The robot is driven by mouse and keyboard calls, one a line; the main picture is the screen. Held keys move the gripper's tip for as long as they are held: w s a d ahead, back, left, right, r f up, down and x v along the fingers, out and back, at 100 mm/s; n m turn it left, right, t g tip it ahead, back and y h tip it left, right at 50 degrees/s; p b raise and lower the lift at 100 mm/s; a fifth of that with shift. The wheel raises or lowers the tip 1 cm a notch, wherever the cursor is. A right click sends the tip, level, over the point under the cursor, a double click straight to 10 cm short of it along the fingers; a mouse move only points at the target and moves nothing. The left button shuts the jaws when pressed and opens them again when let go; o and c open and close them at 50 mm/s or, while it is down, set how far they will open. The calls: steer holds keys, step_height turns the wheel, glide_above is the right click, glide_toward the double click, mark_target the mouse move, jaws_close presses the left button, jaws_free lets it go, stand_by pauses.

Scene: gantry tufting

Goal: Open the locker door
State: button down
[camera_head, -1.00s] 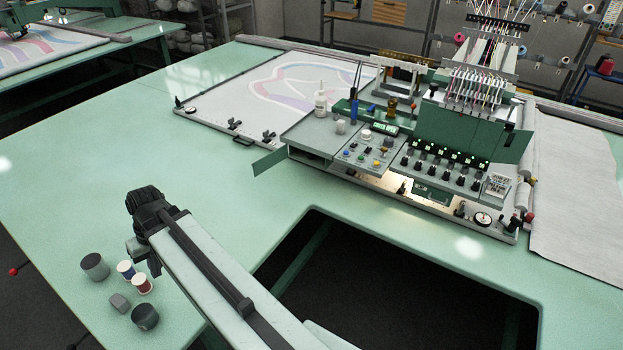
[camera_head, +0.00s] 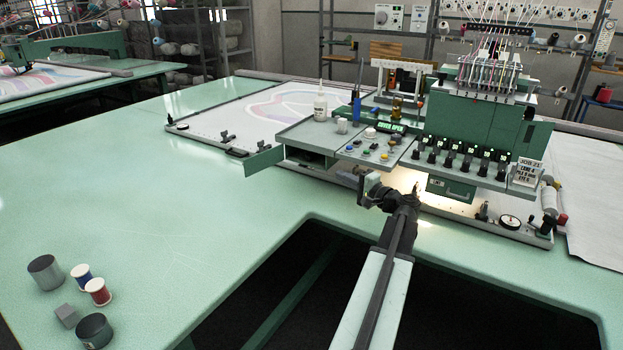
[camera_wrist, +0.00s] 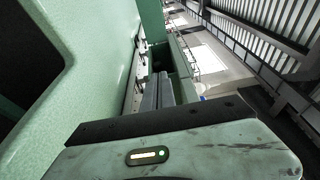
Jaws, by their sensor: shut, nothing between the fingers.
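No door labelled as a locker is clear in the views. A green flap (camera_head: 264,161) stands swung out at the left end of the machine's grey console, beside a dark compartment (camera_head: 305,157). A small green box front with a handle (camera_head: 450,190) sits lower, under the row of black knobs. My gripper (camera_head: 370,187) is in front of the console, left of that box front. In the wrist view, its grey fingers (camera_wrist: 157,92) are together and empty. Whether they touch anything is unclear.
The green table (camera_head: 130,190) has a dark cutout (camera_head: 440,290) under my arm. Two grey cups, a grey block and two thread spools (camera_head: 98,291) stand at the lower left. The table's left middle is clear.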

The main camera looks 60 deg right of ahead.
steer(key=w, duration=1.2)
steer(key=shift+a, duration=0.45)
steer(key=shift+s, duration=0.15)
